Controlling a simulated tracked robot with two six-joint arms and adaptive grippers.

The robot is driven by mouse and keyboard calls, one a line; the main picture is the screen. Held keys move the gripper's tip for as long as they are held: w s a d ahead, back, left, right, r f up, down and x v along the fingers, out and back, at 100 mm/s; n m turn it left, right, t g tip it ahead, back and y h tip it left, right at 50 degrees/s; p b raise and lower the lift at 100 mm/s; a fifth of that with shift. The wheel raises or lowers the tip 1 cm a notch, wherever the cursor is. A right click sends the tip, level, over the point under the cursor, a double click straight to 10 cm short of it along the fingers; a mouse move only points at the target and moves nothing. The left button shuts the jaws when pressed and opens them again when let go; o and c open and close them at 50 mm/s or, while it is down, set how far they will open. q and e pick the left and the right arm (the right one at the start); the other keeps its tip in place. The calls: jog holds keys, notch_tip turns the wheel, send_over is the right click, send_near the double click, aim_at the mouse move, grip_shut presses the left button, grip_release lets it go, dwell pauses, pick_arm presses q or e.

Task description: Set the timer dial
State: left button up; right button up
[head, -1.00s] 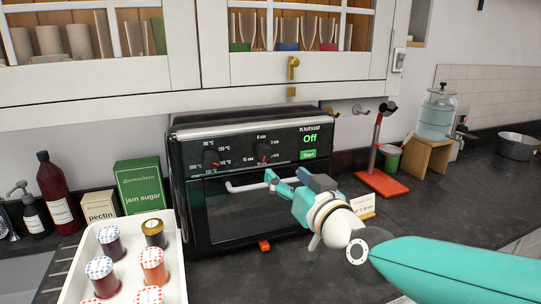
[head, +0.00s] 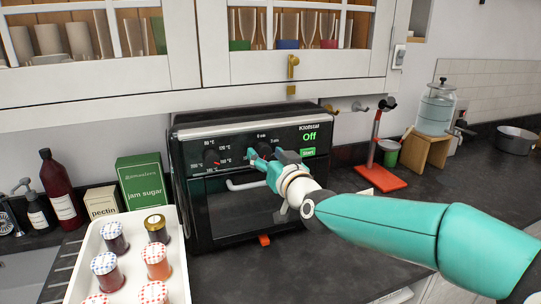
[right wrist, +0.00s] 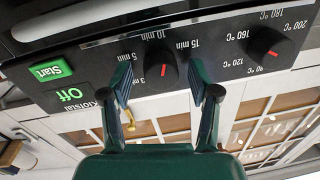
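The timer dial (right wrist: 162,73) is a black knob with a red mark on the oven's front panel, ringed by minute numbers. In the right wrist view, which is upside down, it sits between the two fingers of my right gripper (right wrist: 161,80). The fingers are open, one on each side, with a gap to the knob. In the head view my right gripper (head: 266,158) is at the panel and hides most of this dial. The black oven (head: 215,205) shows a green "Off" (head: 309,138) above a green Start button (head: 308,152). My left gripper is not in view.
The temperature dial (right wrist: 266,44) is beside the timer dial. The oven's door handle (head: 243,184) is below the panel. A white tray (head: 75,275) of jars stands at front left. A red stand (head: 380,178) is right of the oven. Glazed cabinets (head: 200,70) hang above.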

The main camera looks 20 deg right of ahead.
jog(key=c, duration=1)
jog(key=shift+n+p, duration=0.45)
jog(key=shift+n, duration=1.35)
jog(key=o, duration=1.2)
jog(key=shift+c, duration=0.2)
jog(key=s+d, duration=0.1)
jog(key=s, duration=1.1)
jog(key=shift+d, duration=0.15)
